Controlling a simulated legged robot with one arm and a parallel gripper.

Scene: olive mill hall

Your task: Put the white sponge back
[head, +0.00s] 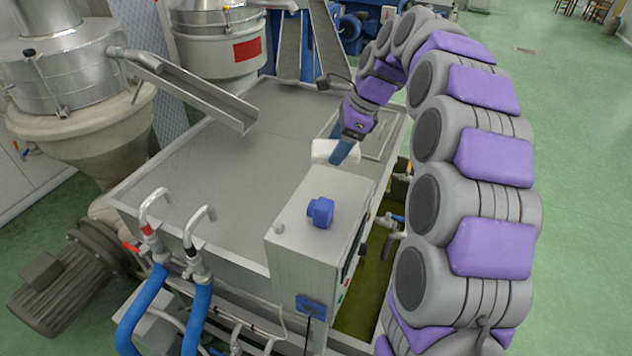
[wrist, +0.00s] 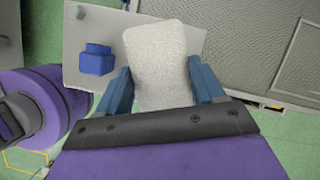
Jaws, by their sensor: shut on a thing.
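The white sponge (wrist: 166,62) is a pale, rough-surfaced block between the two blue fingers of my gripper (wrist: 160,85) in the wrist view. My gripper is shut on it. In the head view my gripper (head: 338,155) reaches down from my arched arm, with the white sponge (head: 321,151) at its tip. The sponge shows just beyond the back edge of the grey control box (head: 315,215). I cannot tell its exact height there. Part of the sponge is hidden by the fingers.
A blue knob-like part (head: 320,212) sits on the control box; it also shows in the wrist view (wrist: 97,59). The wide grey tank top (head: 215,190) is mostly bare. A metal chute (head: 195,92) overhangs it at the back left. Two curved taps with blue hoses (head: 200,300) stand at the front.

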